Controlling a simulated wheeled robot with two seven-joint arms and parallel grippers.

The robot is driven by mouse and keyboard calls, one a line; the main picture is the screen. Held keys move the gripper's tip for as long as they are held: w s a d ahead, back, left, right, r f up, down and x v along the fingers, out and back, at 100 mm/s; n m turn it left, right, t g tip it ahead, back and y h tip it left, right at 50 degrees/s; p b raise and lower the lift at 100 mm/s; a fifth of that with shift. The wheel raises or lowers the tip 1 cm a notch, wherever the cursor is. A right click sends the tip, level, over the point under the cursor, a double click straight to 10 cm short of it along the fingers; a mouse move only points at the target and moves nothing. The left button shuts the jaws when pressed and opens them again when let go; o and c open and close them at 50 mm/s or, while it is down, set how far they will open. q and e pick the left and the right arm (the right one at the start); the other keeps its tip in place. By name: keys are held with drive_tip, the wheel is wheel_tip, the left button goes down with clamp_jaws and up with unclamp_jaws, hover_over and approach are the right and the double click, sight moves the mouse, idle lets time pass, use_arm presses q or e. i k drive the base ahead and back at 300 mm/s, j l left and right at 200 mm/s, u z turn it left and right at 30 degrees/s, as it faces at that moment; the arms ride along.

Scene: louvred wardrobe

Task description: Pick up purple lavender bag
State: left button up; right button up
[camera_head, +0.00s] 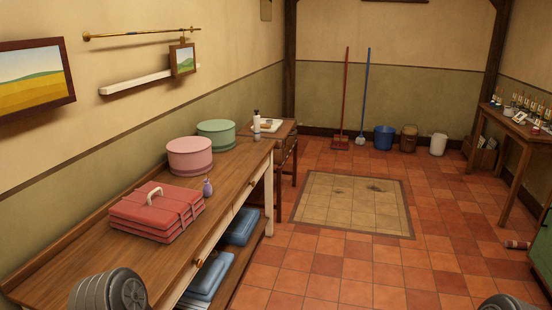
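The small purple lavender bag (207,188) stands upright on the long wooden counter (150,270). It is just right of a red strapped case (150,213), close to the counter's front edge. Its top is narrow and its body is rounded. At this size I cannot tell whether it touches the case. Neither of my grippers shows. Only dark rounded parts of my arms appear at the bottom left and bottom right corners, well away from the bag.
A pink round box (190,157) and a green round box (216,135) stand behind the bag. Blue folded items (240,227) lie on the shelf below. A small table (285,130) adjoins the far end. The tiled floor at right is mostly clear, with a mat (352,228).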

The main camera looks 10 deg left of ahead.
sight(207, 191)
drive_tip(key=i, duration=1)
drive_tip(key=i+j+z, duration=0.1)
drive_tip(key=i, duration=0.85)
